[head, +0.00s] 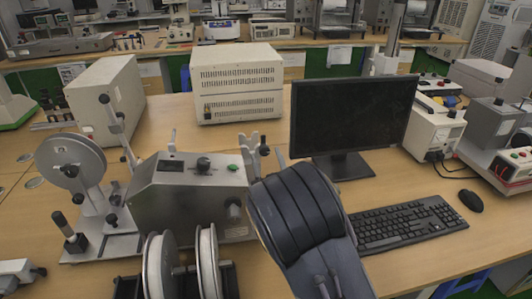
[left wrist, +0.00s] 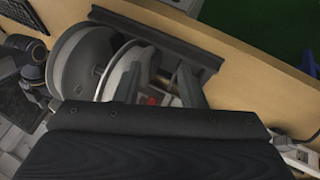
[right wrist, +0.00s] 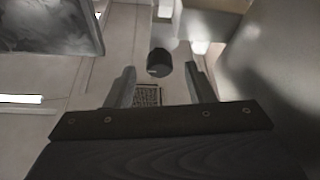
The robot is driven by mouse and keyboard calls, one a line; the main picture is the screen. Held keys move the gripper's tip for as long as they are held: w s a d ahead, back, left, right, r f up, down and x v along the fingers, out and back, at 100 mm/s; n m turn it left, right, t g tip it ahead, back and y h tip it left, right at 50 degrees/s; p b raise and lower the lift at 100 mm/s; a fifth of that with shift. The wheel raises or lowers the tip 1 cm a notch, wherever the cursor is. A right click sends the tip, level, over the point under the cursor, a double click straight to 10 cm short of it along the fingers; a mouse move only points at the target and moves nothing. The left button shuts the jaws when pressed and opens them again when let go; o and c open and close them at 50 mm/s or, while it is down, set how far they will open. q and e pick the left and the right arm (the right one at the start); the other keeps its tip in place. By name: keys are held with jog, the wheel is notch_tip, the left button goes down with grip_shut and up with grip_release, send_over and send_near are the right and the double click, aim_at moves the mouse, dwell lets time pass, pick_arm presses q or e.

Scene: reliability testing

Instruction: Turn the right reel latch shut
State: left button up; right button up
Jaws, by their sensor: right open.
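My right gripper (head: 262,149) reaches over the right side of the metal reel machine (head: 165,205). In the right wrist view its fingers (right wrist: 164,85) stand apart, with a dark knob (right wrist: 160,62) showing between and beyond them; I see no contact. Whether this knob is the right reel latch I cannot tell. My right arm hides the machine's right front. Two pale reels stand upright at the front, a left one (head: 158,266) and a right one (head: 208,262). In the left wrist view my left gripper (left wrist: 160,75) has its fingers apart, with a reel (left wrist: 122,74) beyond them.
A monitor (head: 350,115), keyboard (head: 405,224) and mouse (head: 471,201) are on the right. A beige box (head: 238,82) stands behind the machine. Another reel (head: 70,162) stands on the left. Bare table (head: 440,262) shows at the front right.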

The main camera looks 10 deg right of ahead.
jog(key=shift+x, duration=0.95)
jog(key=c, duration=1)
